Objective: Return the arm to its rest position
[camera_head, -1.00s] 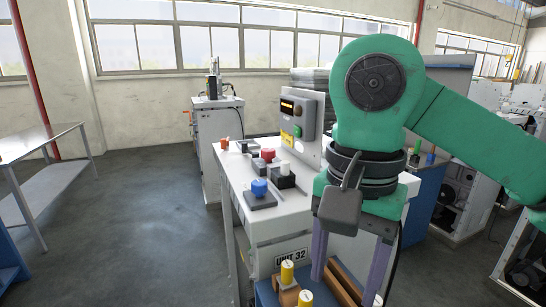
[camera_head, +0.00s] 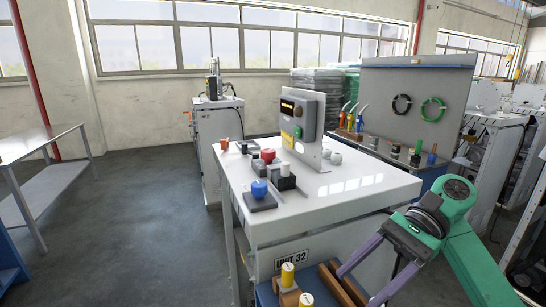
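My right arm, green with purple fingers, comes in from the lower right. Its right gripper (camera_head: 358,288) is low at the bottom right, pointing down and left beside the white bench (camera_head: 370,190). Its two fingers are spread apart, and I see nothing between them. The fingertips are near the brown bars of a dispenser frame (camera_head: 335,285) at the bottom edge; I cannot tell whether they touch it. My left gripper is not in view.
Yellow cylinders (camera_head: 287,274) stand by the frame. The white bench carries a blue knob (camera_head: 259,187), a red knob (camera_head: 268,154), a black block (camera_head: 283,179) and a control panel (camera_head: 302,116). A tool board (camera_head: 415,90) stands behind. Open floor (camera_head: 140,220) lies left.

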